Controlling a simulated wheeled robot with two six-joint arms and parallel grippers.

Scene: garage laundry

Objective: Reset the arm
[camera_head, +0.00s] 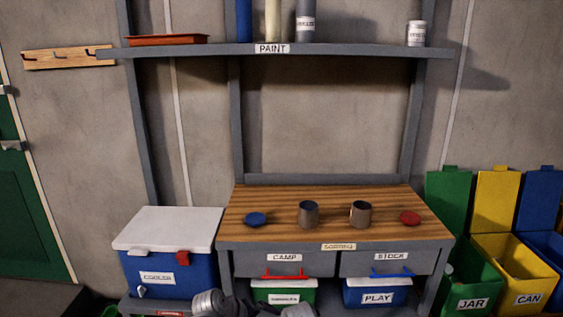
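Grey and black rounded parts show at the bottom edge, in front of the lower bins; they look like parts of my own arms. No gripper fingers can be made out there, and neither gripper shows clearly. Nothing is seen held. On the wooden bench top (285,205) stand two dark metal cups (308,214) (360,214), upright and apart. A blue disc (256,219) lies left of them and a red disc (410,217) lies right.
Drawers labelled CAMP (284,258) and STOCK (390,257) are shut. A blue cooler (168,270) with a white lid stands left. Green (472,285) and yellow (515,275) bins stand right with lids raised. The PAINT shelf (330,49) holds a red tray (167,40) and containers.

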